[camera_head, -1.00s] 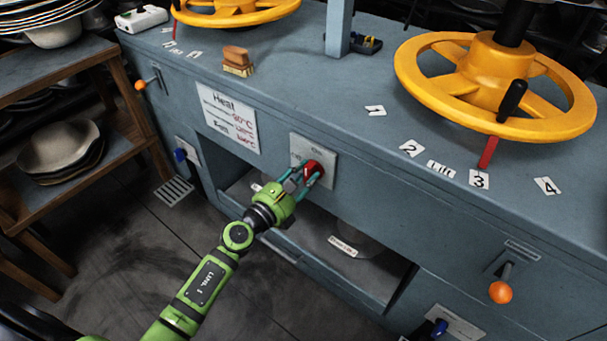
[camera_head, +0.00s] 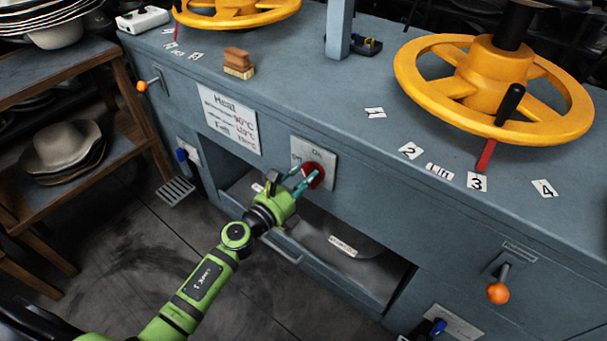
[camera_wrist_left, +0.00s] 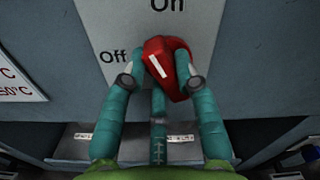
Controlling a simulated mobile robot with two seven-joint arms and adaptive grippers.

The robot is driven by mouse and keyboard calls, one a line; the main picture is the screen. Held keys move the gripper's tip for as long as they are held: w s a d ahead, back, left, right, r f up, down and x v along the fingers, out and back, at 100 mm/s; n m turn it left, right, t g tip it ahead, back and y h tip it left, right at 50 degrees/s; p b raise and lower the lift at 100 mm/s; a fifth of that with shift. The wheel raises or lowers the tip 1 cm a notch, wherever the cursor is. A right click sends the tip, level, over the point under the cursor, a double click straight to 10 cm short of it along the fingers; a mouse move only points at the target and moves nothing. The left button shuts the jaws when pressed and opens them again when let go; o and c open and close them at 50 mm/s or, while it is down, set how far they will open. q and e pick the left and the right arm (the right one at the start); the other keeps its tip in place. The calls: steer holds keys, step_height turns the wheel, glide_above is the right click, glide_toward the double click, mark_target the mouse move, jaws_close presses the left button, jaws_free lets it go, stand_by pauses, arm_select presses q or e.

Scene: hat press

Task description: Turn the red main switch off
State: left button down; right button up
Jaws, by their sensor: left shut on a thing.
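The red main switch (camera_head: 315,173) is a round red knob on a pale plate (camera_head: 326,158) on the front of the blue-grey cabinet. In the left wrist view the red main switch (camera_wrist_left: 172,62) carries a white line slanting from upper left to lower right. "On" is printed above it and "Off" to its left. The white line's upper end leans toward the Off side. My left gripper (camera_head: 303,181) is shut on the knob, with teal fingers on either side of it, as the left wrist view also shows (camera_wrist_left: 160,82). My right gripper is out of view.
An open shelf recess (camera_head: 340,262) lies below the switch. A heat and felt sign (camera_head: 229,119) is to its left. Yellow handwheels (camera_head: 493,88) stand on the cabinet top. An orange-knobbed lever (camera_head: 498,293) juts out at lower right. A wooden hat rack (camera_head: 80,167) stands at left.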

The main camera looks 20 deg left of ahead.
arm_select(q)
steer(key=shift+f+n+p, duration=0.2)
steer(key=shift+n+p, duration=0.55)
steer(key=shift+n, duration=2.5)
steer(key=shift+f+n+p, duration=0.2)
steer(key=shift+n+p, duration=0.5)
steer(key=shift+n, duration=2.55)
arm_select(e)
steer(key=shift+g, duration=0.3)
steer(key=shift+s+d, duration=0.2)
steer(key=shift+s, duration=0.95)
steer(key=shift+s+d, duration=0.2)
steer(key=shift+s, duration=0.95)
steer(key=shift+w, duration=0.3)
arm_select(q)
steer(key=c, duration=0.9)
jaws_free()
steer(key=shift+c, duration=0.2)
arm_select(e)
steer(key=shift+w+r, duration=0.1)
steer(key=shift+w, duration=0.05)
